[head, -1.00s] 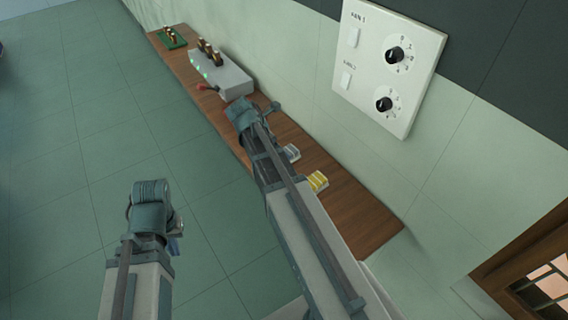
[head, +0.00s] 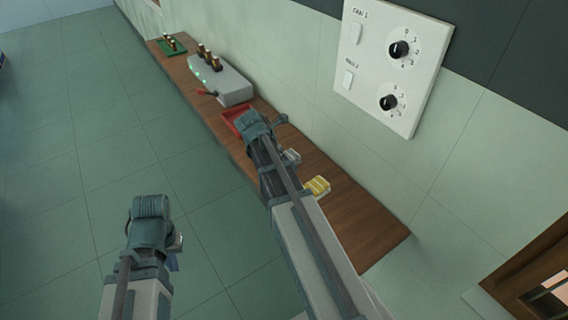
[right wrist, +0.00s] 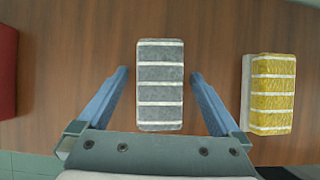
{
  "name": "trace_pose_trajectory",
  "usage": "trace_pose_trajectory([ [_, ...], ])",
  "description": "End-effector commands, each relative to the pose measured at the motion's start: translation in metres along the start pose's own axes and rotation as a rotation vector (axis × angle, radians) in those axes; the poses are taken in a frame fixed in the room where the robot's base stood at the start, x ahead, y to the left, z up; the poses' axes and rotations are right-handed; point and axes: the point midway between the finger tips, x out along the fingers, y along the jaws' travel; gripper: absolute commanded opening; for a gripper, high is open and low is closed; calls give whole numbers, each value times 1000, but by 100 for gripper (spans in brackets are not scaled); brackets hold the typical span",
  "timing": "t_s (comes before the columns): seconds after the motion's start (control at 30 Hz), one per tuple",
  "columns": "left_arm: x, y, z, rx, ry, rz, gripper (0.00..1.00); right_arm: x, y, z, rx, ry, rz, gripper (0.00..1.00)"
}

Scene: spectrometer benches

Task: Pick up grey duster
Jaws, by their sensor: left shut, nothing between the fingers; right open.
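The grey duster (right wrist: 160,110), a block with pale stripes, lies on the wooden bench in the right wrist view. In the head view the grey duster (head: 292,156) shows partly behind my right arm. My right gripper (right wrist: 159,73) is open, with one blue finger on each side of the duster and gaps between; no grip shows. My left gripper (head: 174,262) is shut and empty, over the floor, away from the bench.
A yellow striped duster (right wrist: 272,95) lies to the right of the grey one. A red tray (head: 230,114), a grey instrument box (head: 228,88) and a green board (head: 172,45) stand farther along the bench (head: 350,215). The wall with a switch panel (head: 388,65) runs alongside.

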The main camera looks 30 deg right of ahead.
Motion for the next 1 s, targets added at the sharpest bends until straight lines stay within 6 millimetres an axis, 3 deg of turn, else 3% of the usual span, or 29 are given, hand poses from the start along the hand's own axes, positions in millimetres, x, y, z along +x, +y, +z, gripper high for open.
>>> trace_pose_trajectory([
  [0.4,4,0,0,0,0,0,0,4,0,-2,0,0,0,100],
  [0.87,3,0,0,0,0,0,0,3,0,-2,0,0,0,18],
  [1.0,3,0,0,0,0,0,0,3,0,-2,0,0,0,17],
])
